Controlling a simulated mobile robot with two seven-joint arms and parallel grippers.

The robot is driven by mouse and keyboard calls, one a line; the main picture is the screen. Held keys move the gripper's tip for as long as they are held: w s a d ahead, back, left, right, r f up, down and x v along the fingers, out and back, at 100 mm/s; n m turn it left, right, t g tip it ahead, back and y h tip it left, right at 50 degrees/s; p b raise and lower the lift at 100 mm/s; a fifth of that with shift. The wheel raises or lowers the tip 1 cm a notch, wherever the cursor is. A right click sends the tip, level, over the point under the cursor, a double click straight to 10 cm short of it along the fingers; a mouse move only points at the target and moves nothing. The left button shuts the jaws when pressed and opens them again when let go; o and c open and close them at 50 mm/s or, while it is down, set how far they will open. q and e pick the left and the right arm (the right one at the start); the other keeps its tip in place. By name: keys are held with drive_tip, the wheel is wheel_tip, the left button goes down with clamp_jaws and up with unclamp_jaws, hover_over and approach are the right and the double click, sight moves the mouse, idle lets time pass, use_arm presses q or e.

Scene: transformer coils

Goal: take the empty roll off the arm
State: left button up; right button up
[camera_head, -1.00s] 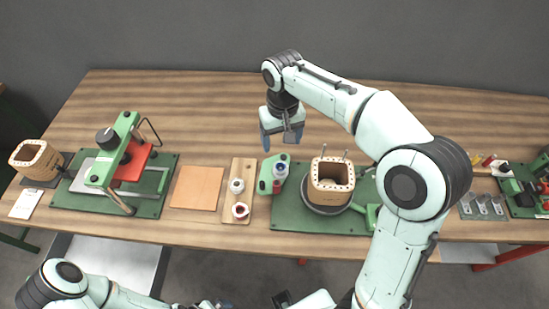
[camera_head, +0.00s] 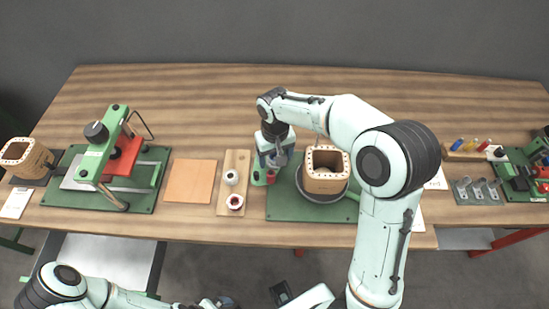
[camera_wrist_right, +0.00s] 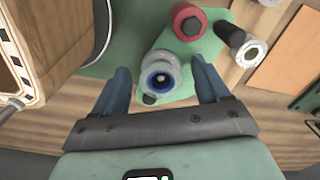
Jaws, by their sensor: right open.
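In the right wrist view a pale grey roll with a blue ring and dark centre (camera_wrist_right: 160,76) stands on a green arm (camera_wrist_right: 200,62). My right gripper (camera_wrist_right: 168,92) is open, with one blue finger on each side of this roll. No grip on it shows. A red roll or knob (camera_wrist_right: 187,22) sits farther along the same green part. In the head view my right gripper (camera_head: 274,160) covers most of the roll and arm; a bit of red shows beside it. My left arm (camera_head: 70,280) is low at the left; its jaws are not clear.
A wooden coil body (camera_head: 326,184) stands on the green base just right of my right gripper. A wooden board (camera_head: 236,162) with two small rolls lies to the left, then a tan sheet (camera_head: 190,181) and a green press (camera_head: 110,150). The back of the table is clear.

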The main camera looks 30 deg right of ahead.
drive_tip(key=c, duration=1.1)
drive_tip(key=shift+r, duration=0.15)
